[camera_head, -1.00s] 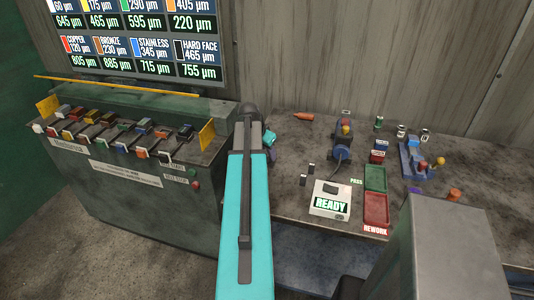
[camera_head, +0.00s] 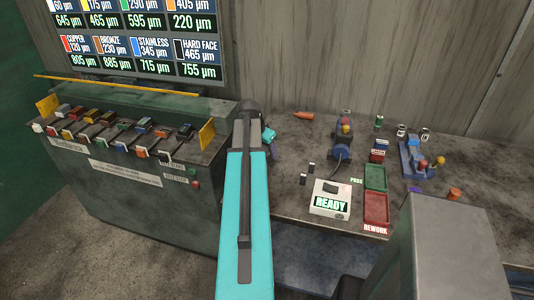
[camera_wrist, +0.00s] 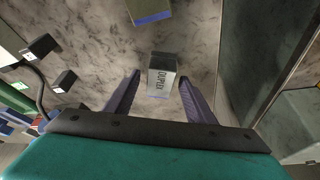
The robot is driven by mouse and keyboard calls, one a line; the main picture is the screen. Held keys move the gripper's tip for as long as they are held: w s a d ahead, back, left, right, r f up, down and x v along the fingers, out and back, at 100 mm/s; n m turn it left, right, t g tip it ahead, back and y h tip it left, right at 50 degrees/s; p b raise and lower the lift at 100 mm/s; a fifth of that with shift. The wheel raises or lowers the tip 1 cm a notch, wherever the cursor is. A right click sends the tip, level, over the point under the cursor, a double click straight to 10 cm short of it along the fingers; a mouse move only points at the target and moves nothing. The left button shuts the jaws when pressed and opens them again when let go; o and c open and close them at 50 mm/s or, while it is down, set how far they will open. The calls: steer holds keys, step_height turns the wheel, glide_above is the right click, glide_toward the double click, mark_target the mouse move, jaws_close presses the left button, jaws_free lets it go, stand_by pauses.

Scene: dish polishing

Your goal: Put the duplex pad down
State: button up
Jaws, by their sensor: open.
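The duplex pad (camera_wrist: 162,76) is a small grey block labelled DUPLEX with a blue lower edge. In the wrist view it lies on the worn grey tabletop ahead of my gripper (camera_wrist: 160,92). My gripper's two dark fingers are open, one on each side of the pad, with a visible gap on both sides.
Two small dark blocks (camera_wrist: 64,81) lie to the left. The bench (camera_head: 290,160) holds a READY box (camera_head: 331,199), a green tray (camera_head: 375,177) and a red tray (camera_head: 376,209).

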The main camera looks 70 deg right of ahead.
steer(key=b+v, duration=0.2)
steer(key=v, duration=0.9)
steer(key=shift+w+a, duration=0.1)
stand_by(0.8)
